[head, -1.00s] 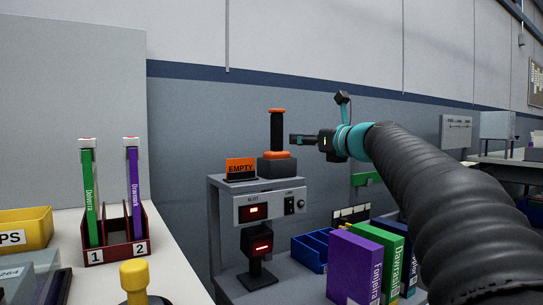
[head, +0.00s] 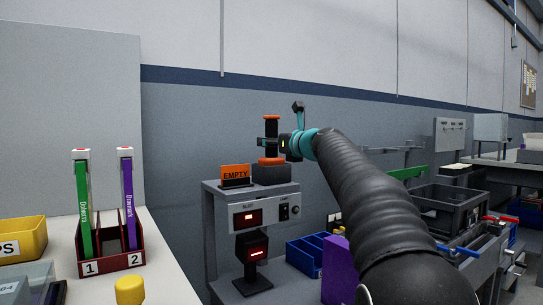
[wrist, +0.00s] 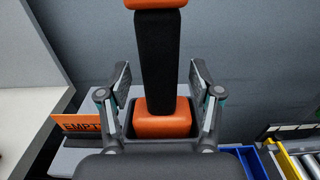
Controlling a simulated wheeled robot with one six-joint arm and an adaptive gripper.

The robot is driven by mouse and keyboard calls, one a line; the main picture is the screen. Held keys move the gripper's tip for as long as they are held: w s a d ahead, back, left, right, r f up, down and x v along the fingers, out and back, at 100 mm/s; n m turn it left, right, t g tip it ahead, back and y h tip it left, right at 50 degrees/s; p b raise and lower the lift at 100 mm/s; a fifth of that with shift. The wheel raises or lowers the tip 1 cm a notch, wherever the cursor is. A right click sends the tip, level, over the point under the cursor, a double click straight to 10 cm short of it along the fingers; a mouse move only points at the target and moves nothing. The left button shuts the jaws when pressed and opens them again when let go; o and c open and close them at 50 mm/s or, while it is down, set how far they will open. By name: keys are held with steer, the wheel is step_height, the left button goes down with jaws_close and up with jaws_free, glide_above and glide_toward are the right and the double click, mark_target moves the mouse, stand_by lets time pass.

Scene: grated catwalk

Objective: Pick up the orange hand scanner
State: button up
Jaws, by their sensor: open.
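The orange hand scanner (head: 271,135) stands upright in a dark cradle (head: 272,174) on top of a grey cabinet. It has a black grip between an orange top and an orange base. In the wrist view the scanner's black grip (wrist: 160,62) rises between the two fingers of my gripper (wrist: 160,80). The fingers are open, one on each side, with a visible gap to the grip on both sides. In the head view my gripper (head: 272,145) is level with the scanner's grip, reaching in from the right.
An orange EMPTY sign (head: 235,175) stands left of the cradle. The grey cabinet (head: 222,215) has red displays. A red rack (head: 138,260) with green and purple binders stands on the white counter at left. Blue bins (head: 305,255) and a dark crate (head: 450,208) lie right.

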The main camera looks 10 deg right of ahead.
steer(key=shift+w+a, duration=0.15)
steer(key=shift+w, duration=0.35)
jaws_close()
steer(key=shift+r, duration=0.1)
